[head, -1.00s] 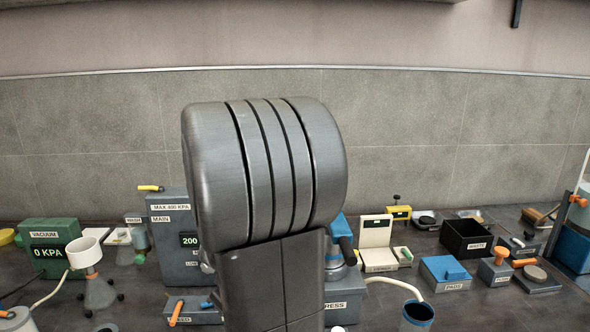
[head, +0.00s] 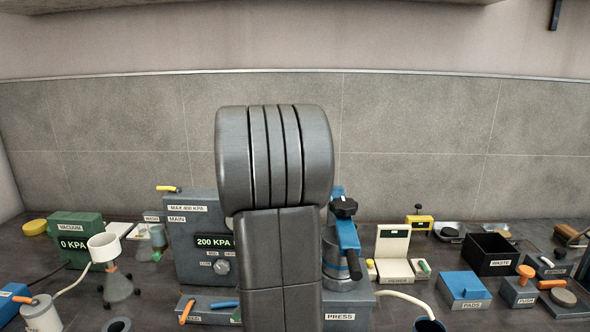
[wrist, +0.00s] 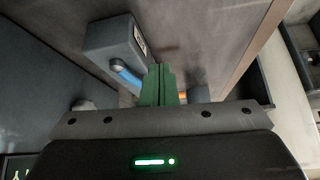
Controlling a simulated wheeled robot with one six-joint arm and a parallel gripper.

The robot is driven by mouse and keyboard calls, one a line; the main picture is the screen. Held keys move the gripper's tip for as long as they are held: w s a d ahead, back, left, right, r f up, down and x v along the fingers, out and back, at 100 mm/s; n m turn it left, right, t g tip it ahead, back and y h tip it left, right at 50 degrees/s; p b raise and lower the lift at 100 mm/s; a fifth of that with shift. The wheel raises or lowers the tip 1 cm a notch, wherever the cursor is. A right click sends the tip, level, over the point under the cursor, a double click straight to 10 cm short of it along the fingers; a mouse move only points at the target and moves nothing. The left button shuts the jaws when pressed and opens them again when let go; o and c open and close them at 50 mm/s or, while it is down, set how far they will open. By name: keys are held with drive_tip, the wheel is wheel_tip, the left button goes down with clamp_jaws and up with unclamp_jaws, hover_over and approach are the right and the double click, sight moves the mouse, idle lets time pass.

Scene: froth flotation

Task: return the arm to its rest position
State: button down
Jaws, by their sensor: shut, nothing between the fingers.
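My arm stands upright in the middle of the head view, its grey rounded link in front of the bench. The gripper itself does not show in the head view. In the wrist view my gripper (wrist: 158,85) has its green fingers together with nothing between them. Beyond the fingertips are a grey block with a blue lever (wrist: 125,72) and the dark bench surface. The fingers appear apart from them.
Behind my arm stand the main pressure unit (head: 195,262) and the press (head: 345,306). The vacuum box (head: 75,235) and a white funnel on a flask (head: 103,247) are left. The waste bin (head: 490,262) and pads box (head: 463,290) are right.

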drive_tip(key=shift+w+d+n+g+p, duration=0.1)
drive_tip(key=shift+d+n+g+p, duration=0.2)
drive_tip(key=shift+n+g+p, duration=0.35)
